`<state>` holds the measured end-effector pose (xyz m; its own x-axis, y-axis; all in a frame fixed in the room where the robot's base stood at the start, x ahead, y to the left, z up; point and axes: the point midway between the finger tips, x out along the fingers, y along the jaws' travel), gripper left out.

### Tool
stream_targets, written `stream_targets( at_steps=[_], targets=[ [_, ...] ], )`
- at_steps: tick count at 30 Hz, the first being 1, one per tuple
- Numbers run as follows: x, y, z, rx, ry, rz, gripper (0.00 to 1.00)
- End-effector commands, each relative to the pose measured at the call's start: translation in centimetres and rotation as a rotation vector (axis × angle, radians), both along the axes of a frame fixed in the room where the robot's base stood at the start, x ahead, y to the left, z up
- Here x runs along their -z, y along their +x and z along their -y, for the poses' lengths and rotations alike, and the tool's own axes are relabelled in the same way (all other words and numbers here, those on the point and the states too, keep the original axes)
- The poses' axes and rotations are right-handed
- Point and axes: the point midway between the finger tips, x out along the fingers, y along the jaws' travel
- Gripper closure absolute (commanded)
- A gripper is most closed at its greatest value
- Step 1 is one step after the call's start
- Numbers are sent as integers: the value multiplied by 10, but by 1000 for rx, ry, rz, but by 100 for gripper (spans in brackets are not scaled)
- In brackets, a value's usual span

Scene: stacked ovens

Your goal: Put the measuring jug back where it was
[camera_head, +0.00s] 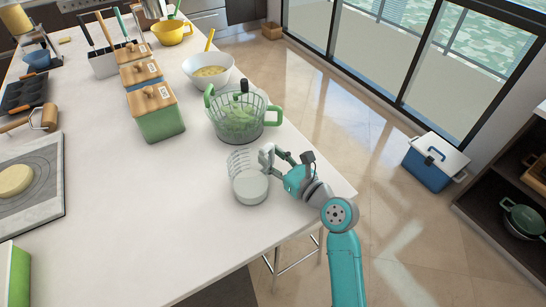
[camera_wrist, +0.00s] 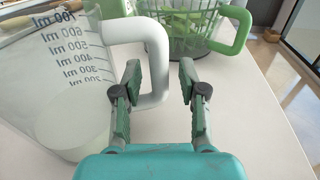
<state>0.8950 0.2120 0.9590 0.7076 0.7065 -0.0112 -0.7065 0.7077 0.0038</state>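The measuring jug (camera_head: 249,187) is clear with dark markings, a whitish bottom and a white handle. It stands on the white counter near its right edge. In the wrist view the jug (camera_wrist: 60,90) fills the left side, and its handle (camera_wrist: 157,62) reaches between my fingertips. My gripper (camera_head: 281,158) is at the jug's right side, at the handle. In the wrist view my gripper (camera_wrist: 160,85) is open, with the left finger close to the handle's upright bar and a clear gap to the right finger. The view does not show whether the left finger touches it.
A green-handled strainer basket (camera_head: 240,118) stands just behind the jug. A board with dough (camera_head: 30,182) lies left. The counter (camera_head: 150,215) left of the jug is clear.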

Motion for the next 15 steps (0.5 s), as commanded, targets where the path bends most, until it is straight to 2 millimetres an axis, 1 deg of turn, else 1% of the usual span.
stream_targets(
  at_steps=[4,7,11,15],
  targets=[
    [-3,0,0,0,0,1,58],
    [-2,-5,6,2,0,0,58],
    [-2,-20,22,4,1,-1,58],
    [-2,-41,42,4,1,-2,58]
  ],
)
